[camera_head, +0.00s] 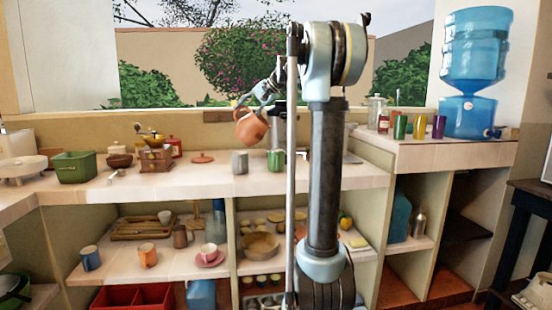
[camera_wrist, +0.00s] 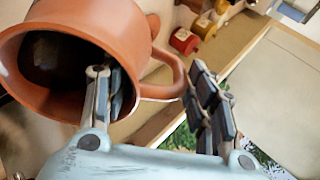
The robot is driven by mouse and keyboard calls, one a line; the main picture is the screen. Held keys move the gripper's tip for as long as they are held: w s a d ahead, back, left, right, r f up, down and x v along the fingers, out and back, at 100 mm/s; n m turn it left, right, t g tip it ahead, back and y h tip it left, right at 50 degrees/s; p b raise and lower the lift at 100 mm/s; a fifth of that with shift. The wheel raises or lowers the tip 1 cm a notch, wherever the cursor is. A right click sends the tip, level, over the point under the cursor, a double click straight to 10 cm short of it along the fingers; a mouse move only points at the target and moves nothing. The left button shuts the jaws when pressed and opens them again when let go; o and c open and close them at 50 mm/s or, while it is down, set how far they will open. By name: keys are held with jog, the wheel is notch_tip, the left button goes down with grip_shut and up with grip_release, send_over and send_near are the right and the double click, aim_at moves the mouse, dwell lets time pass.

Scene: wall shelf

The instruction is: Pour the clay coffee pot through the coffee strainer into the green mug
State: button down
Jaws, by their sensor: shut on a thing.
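The clay coffee pot (camera_head: 250,128) hangs tilted from my gripper (camera_head: 256,101), above the counter and up and left of the green mug (camera_head: 276,162). In the wrist view the pot (camera_wrist: 135,32) fills the upper left with its dark mouth toward the camera. My gripper (camera_wrist: 150,72) is shut on the pot near its handle, one finger at the mouth and body, the other beyond the handle. The green mug stands upright next to a grey mug (camera_head: 240,162). I cannot make out the coffee strainer for certain.
A coffee grinder (camera_head: 155,158), a green basket (camera_head: 75,167) and a terracotta lid (camera_head: 202,158) are on the counter. My arm hides part of it. Coloured cups (camera_head: 419,127) and a water dispenser (camera_head: 470,115) stand right. Shelves below hold crockery.

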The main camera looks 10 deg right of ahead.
aim_at(234, 114)
jog(key=shift+s+d+r+t+y+p, duration=0.1)
jog(key=shift+s+d+t+y+p, duration=0.15)
jog(key=shift+d+y+p, duration=0.9)
dwell(3.1)
jog(key=shift+a+h+p, duration=0.35)
jog(key=shift+a, duration=0.1)
jog(key=a+h, duration=0.2)
jog(key=shift+w+a+f+h, duration=0.2)
jog(key=shift+w+a+h, duration=0.15)
jog(key=shift+h, duration=0.05)
jog(key=shift+w+a+f+g+h+b, duration=0.2)
jog(key=shift+a+g+h+b, duration=0.25)
jog(key=shift+a, duration=0.15)
jog(key=shift+w+a+f+g+h+b, duration=0.15)
jog(key=shift+a+g+h+b, duration=0.15)
jog(key=shift+a+h+b, duration=0.2)
jog(key=shift+w+a+f+n+h+b, duration=0.15)
jog(key=shift+a+f+h+b, duration=0.1)
jog(key=shift+a+h+b, duration=0.15)
jog(key=shift+w+a+f+n+h+b, duration=0.15)
jog(key=shift+a+f+h, duration=0.1)
jog(key=shift+a, duration=0.25)
jog(key=shift+w+a+f+g+h+b, duration=0.25)
jog(key=shift+a+f+g+h+b, duration=0.1)
jog(key=shift+a+f+h+b, duration=0.55)
jog(key=shift+w+a+f+g+h+b, duration=0.25)
jog(key=shift+a+f+g+h+b, duration=0.1)
jog(key=shift+a+f+h+b, duration=0.55)
jog(key=shift+d+r, duration=0.1)
